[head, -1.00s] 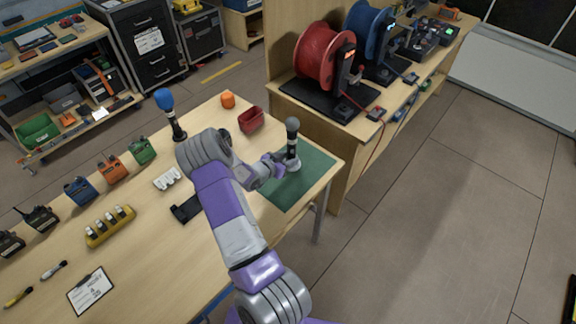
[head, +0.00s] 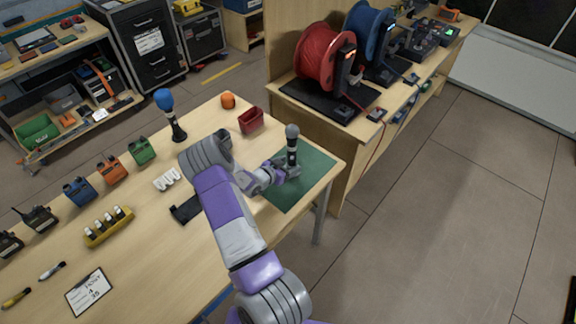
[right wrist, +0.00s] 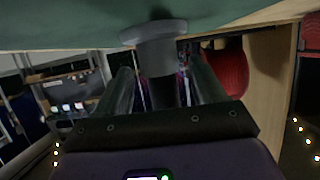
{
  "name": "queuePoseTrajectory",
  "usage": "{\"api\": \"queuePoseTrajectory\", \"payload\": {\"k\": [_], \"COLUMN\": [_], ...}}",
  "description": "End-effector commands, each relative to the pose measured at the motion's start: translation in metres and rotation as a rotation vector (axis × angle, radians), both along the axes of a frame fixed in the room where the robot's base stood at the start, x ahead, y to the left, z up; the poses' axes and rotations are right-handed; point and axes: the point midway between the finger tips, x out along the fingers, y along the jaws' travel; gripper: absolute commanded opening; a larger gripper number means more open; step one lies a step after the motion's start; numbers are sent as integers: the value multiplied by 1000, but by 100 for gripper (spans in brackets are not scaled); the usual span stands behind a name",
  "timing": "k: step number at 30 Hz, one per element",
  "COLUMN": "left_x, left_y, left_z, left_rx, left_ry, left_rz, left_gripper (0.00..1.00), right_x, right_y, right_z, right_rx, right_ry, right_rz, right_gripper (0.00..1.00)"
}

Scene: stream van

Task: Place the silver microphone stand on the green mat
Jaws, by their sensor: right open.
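The silver microphone stand (head: 292,158), with a grey-headed microphone, stands upright on the green mat (head: 305,188) at the table's right end. My right gripper (head: 284,171) is low beside the stand, on its left in the head view. In the right wrist view the picture is upside down. The stand's round base (right wrist: 153,32) lies against the mat (right wrist: 60,22) at the top, and its stem is between the open fingers (right wrist: 162,88). Whether a finger touches the stem I cannot tell. My left gripper is not in view.
A blue-headed microphone on a dark stand (head: 170,115), a red bin (head: 251,121) and an orange object (head: 228,100) are behind. Battery holders and radios line the table's left. A bench with cable reels (head: 324,58) stands to the right.

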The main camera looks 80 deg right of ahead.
Motion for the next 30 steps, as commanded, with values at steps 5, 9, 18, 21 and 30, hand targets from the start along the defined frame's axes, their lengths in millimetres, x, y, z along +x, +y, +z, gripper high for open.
{"api": "queuePoseTrajectory", "payload": {"k": [5, 9, 18, 21, 30], "left_x": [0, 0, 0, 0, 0], "left_y": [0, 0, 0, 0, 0], "left_z": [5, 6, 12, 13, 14], "left_rx": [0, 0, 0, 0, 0], "left_ry": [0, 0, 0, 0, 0], "left_rz": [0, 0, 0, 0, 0], "left_gripper": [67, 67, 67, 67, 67], "right_x": [0, 14, 44, 52, 58], "right_y": [0, 20, 71, 82, 95], "right_z": [5, 13, 38, 44, 49], "right_rx": [0, 2, 1, 0, 0], "right_ry": [0, -3, -2, -2, 1], "right_rz": [0, 3, 3, 3, 0], "right_gripper": [69, 69, 69, 69, 69]}}
